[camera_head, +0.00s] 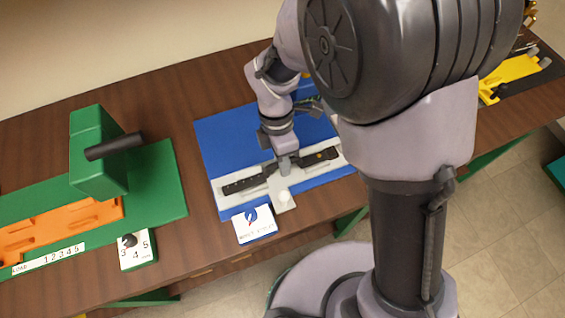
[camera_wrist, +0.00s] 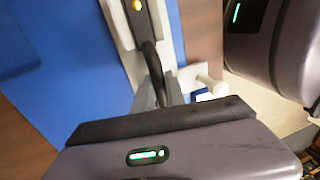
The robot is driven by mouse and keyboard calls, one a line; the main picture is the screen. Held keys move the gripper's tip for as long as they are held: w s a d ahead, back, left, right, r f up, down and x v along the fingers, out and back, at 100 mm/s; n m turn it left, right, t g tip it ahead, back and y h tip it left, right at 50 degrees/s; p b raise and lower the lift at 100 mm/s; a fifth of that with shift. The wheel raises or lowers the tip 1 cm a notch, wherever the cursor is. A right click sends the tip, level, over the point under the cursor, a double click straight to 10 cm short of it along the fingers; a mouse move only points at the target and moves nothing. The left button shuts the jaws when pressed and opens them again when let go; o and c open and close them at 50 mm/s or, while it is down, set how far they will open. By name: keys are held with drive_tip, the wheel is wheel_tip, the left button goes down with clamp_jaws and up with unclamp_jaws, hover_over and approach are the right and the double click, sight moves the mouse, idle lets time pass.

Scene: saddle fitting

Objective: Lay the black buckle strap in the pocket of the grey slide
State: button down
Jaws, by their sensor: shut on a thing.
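The black buckle strap (camera_head: 318,157) lies lengthwise along the light grey slide (camera_head: 312,172) in the head view, with one end at each side of my gripper. My gripper (camera_head: 285,163) is shut on the strap near its middle, pointing down. In the wrist view the strap (camera_wrist: 148,55) runs up from the jaws (camera_wrist: 163,92), with a gold stud near the top edge. Part of the strap and slide is hidden by the gripper. I cannot tell whether the strap rests in the pocket or is held just above it.
The slide sits on a blue board (camera_head: 222,135) with a white card (camera_head: 254,225) at its front. A green fixture (camera_head: 97,155) with a black handle and orange slide (camera_head: 62,228) stands at left. A yellow part (camera_head: 515,72) is at far right.

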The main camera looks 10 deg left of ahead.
drive_tip(key=c, duration=1.4)
unclamp_jaws()
drive_tip(key=p+v, duration=0.6)
drive_tip(key=v, duration=0.6)
drive_tip(key=d+r+m+t+y, duration=0.2)
drive_tip(key=d+r+m, duration=0.5)
drive_tip(key=r+m, duration=0.25)
drive_tip(key=s+d+r+m+t, duration=0.2)
drive_tip(key=s+d+m, duration=0.1)
drive_tip(key=m, duration=0.3)
drive_tip(key=s+d+r+m+t, duration=0.2)
drive_tip(key=s+d+m, duration=0.1)
drive_tip(key=m, duration=0.3)
drive_tip(key=s+d+r+m+t+y, duration=0.1)
drive_tip(key=s+d+r+m, duration=0.1)
drive_tip(key=m, duration=0.5)
drive_tip(key=shift+s+d+r+t, duration=0.1)
drive_tip(key=shift+s+d+t, duration=0.15)
drive_tip(key=shift+d, duration=0.4)
drive_tip(key=shift+s+d+r+t, duration=0.15)
drive_tip(key=shift+s+d, duration=0.15)
drive_tip(key=shift+d, duration=0.3)
drive_tip(key=shift+f+b, duration=0.15)
drive_tip(key=shift+b, duration=0.2)
